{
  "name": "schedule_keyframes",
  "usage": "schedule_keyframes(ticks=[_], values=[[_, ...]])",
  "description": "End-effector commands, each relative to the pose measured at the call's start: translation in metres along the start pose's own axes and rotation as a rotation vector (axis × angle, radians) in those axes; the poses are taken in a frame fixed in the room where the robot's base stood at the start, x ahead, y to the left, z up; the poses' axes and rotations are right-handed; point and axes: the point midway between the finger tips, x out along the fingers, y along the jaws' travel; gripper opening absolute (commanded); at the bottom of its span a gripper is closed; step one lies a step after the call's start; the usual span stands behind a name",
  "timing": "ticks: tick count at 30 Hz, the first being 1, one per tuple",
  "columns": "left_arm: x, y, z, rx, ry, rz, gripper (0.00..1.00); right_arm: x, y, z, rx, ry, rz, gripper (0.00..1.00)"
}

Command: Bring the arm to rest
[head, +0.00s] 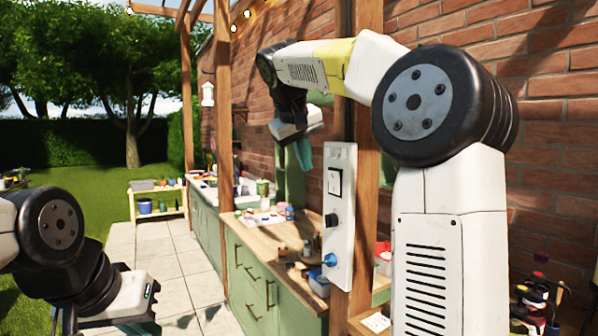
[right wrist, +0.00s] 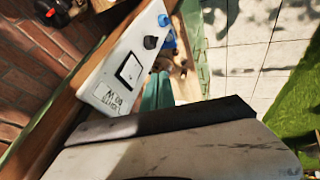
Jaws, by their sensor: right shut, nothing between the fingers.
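My right arm (head: 414,100) rises on the right of the head view and bends over to the left at the top. My right gripper (head: 304,155) hangs from it with teal fingers pointing down, shut and empty, in front of the counter and left of the white panel. In the right wrist view its teal fingers (right wrist: 157,92) show past the pale gripper body, which fills the bottom. My left arm (head: 50,235) is at the lower left of the head view. My left gripper (head: 140,326) is cut off by the bottom edge, so its fingers cannot be judged.
A white control panel (head: 338,205) with a switch, a dark knob and a blue knob is fixed to a wooden post (head: 366,180). A green-fronted counter (head: 250,270) carries several small items. A low shelf (head: 150,190) stands farther back. The paving (head: 165,255) is largely clear.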

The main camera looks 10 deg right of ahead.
Motion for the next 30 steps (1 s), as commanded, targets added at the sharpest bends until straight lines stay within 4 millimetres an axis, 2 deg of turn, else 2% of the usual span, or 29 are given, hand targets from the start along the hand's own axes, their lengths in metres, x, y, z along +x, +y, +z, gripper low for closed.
schedule_keyframes(ticks=[4, 14, 17, 20, 23, 30], values=[[0.0, 0.0, 0.0, 0.0, 0.0, 0.0, 0.0, -0.009, -0.002, 0.001, 0.0, 0.0, 0.0, 0.0], [0.0, 0.0, 0.0, 0.0, 0.0, 0.0, 0.0, -0.01, -0.002, 0.001, 0.0, -0.001, 0.0, 0.0], [0.0, 0.0, 0.0, 0.0, 0.0, 0.0, 0.0, -0.011, -0.003, 0.009, -0.003, 0.001, -0.009, 0.0], [0.0, 0.0, 0.0, 0.0, 0.0, 0.0, 0.0, -0.013, -0.01, 0.034, -0.008, 0.009, -0.042, 0.0], [0.0, 0.0, 0.0, 0.0, 0.0, 0.0, 0.0, -0.011, -0.022, 0.076, -0.002, 0.019, -0.102, 0.0], [0.0, 0.0, 0.0, 0.0, 0.0, 0.0, 0.0, 0.008, -0.07, 0.203, 0.115, 0.05, -0.296, 0.0]])
